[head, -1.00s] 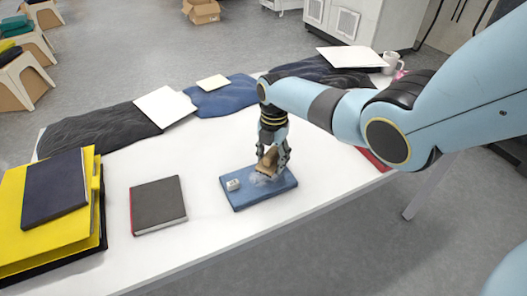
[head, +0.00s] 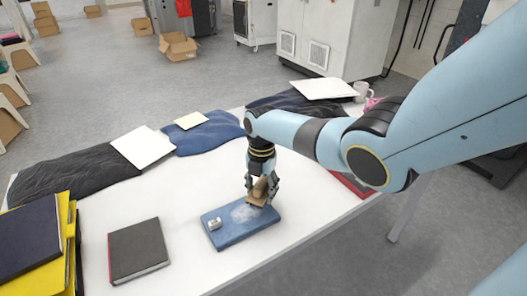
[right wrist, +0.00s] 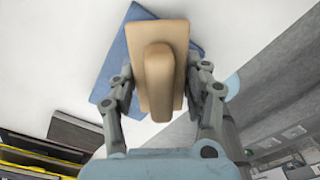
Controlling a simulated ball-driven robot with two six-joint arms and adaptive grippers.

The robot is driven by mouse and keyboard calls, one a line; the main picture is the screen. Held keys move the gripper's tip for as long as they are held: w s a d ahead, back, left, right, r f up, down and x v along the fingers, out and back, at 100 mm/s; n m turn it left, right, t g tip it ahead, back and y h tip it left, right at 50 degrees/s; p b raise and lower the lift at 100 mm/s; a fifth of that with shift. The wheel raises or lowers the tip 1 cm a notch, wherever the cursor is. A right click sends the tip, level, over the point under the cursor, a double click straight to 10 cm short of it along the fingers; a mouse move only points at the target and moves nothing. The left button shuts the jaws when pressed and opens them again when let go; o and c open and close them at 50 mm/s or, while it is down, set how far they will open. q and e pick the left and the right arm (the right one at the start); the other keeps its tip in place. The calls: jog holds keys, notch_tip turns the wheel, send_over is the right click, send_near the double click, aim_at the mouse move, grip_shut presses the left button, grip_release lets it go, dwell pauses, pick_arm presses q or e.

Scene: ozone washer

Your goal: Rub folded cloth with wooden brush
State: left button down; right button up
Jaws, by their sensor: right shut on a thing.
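The folded cloth (head: 228,237) is a flat blue rectangle lying on the white table, with a whitish, foamy patch (head: 243,212) on its upper side. A small pale block (head: 215,224) sits at its left end. My right gripper (head: 262,192) is shut on the wooden brush (head: 257,199), above the far right part of the cloth. In the right wrist view, the tan brush (right wrist: 158,70) is between the fingers, its handle toward the camera, with the cloth (right wrist: 112,62) behind it. Whether the brush touches the cloth is not clear. My left gripper is out of view.
The white table (head: 180,205) has clear room around the cloth. A dark book (head: 137,249) lies to the left, beside yellow and dark folders (head: 35,245). Dark and blue fabrics (head: 205,137) line the far edge. A white mug (head: 366,91) stands at the far right.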

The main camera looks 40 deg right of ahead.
jog(key=shift+w+a+r+p, duration=0.1)
jog(key=shift+w+a, duration=0.1)
jog(key=shift+a, duration=0.5)
jog(key=shift+w+a+r+p, duration=0.1)
jog(key=shift+w+a, duration=0.05)
jog(key=shift+a, duration=0.55)
jog(key=shift+w+a+p, duration=0.1)
jog(key=shift+w+a, duration=0.1)
jog(key=shift+a, duration=0.5)
jog(key=shift+w+a+r, duration=0.1)
jog(key=shift+w+a, duration=0.1)
jog(key=shift+a, duration=0.65)
jog(key=shift+w+a+f, duration=0.1)
jog(key=shift+w+a, duration=0.1)
jog(key=shift+a, duration=0.65)
jog(key=shift+w+a+r, duration=0.1)
jog(key=shift+w+a, duration=0.1)
jog(key=shift+a, duration=0.65)
jog(key=shift+r+p, duration=0.1)
jog(key=shift+p, duration=0.25)
notch_tip(320, 180, up, 6)
jog(key=p, duration=0.5)
jog(key=shift+p, duration=0.4)
jog(key=shift+r+p, duration=0.9)
jog(key=shift+r, duration=0.5)
